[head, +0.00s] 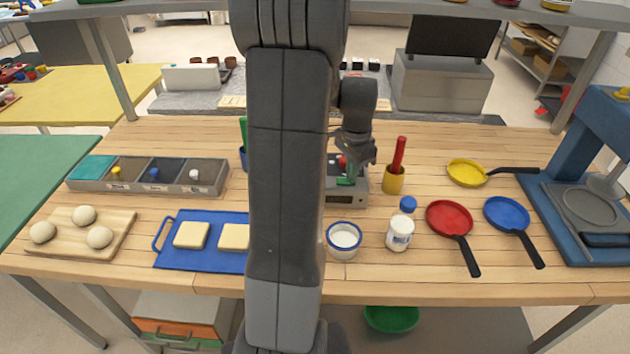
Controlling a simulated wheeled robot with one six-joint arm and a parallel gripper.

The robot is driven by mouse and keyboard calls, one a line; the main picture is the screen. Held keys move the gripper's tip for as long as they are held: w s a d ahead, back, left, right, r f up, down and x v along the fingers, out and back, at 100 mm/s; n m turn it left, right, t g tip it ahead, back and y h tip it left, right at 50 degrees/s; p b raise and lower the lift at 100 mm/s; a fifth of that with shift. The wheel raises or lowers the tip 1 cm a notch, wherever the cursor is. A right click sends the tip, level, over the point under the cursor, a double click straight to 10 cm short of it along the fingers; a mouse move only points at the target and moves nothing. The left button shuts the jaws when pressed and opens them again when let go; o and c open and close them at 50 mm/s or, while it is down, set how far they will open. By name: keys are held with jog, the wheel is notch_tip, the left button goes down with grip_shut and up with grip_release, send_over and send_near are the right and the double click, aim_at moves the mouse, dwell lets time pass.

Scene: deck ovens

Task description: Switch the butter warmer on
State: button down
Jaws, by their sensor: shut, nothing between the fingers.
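A small grey appliance (360,188), which looks like the butter warmer, stands on the wooden table just right of my arm. Its front has a dark panel, and its left part is hidden behind my arm. My gripper (347,172) is shut and empty, just above or at the top of this appliance. Small red and green parts show by the fingertips; I cannot tell whether a switch is among them, whether the fingers touch it, or how it is set.
A yellow cup (393,181) with a red-handled tool stands close right of the appliance. A white bowl (343,241) and a blue-capped jar (400,233) stand in front. Red (449,217), blue (506,214) and yellow (467,172) pans lie right. A shelf (420,8) spans above.

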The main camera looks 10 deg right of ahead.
jog(key=shift+r+p, duration=2.75)
jog(key=shift+r, duration=0.7)
jog(key=shift+f, duration=0.15)
notch_tip(320, 180, down, 7)
jog(key=b, duration=0.5)
jog(key=shift+b, duration=0.4)
jog(key=shift+r, duration=0.3)
